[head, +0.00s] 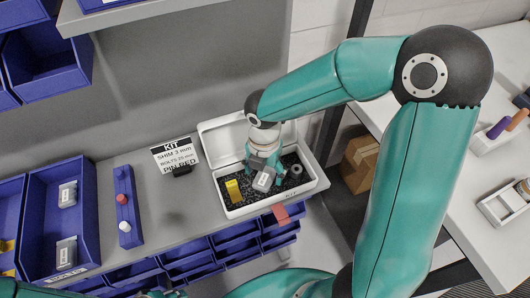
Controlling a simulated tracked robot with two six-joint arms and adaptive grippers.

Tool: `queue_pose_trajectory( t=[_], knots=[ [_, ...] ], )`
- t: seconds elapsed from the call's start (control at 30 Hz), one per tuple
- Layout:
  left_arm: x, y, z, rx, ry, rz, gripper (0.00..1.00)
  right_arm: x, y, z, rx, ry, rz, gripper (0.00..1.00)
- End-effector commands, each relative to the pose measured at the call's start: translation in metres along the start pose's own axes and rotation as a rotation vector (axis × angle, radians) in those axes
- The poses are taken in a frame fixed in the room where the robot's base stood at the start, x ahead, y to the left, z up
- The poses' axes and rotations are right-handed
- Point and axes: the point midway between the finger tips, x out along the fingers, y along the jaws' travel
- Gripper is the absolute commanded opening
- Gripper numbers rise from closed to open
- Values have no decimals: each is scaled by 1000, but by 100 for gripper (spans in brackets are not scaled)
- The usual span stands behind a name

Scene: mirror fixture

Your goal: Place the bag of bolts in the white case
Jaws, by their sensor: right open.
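The white case (318,183) stands open on the grey bench, its lid leaning back behind it and dark foam inside. A grey bag of bolts with a white label (263,182) is in the case area, just below the fingers of my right gripper (263,165). The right gripper is open and points down over the case; whether its fingers touch the bag is unclear. A yellow piece (233,190) sits in the foam at the left, and a grey round part (295,171) at the right. My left gripper (166,293) shows only partly at the bottom edge.
A kit sign (175,155) stands left of the case. A blue rack (127,184) holds a red and a white pin. A blue bin (88,205) at the left holds similar bags. Blue drawers (188,253) line the bench front.

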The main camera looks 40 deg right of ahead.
Motion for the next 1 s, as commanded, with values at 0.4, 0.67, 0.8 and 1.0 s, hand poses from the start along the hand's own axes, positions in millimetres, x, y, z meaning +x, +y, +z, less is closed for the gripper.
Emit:
queue_pose_trajectory(
  t=[0.4, 0.67, 0.8, 1.0],
  knots=[
    [-8, 3, 0, 0, 0, 0, 40, -82, 1, 0, -2, -1, 3, 74],
    [-9, 3, 0, 0, 0, 0, 40, -99, 0, -1, -2, 1, 0, 74],
    [-9, 3, 0, 0, 0, 0, 40, -99, 0, -1, -2, 1, 0, 74],
    [-9, 3, 0, 0, 0, 0, 40, -99, 0, -1, -2, 1, 0, 74]
  ],
)
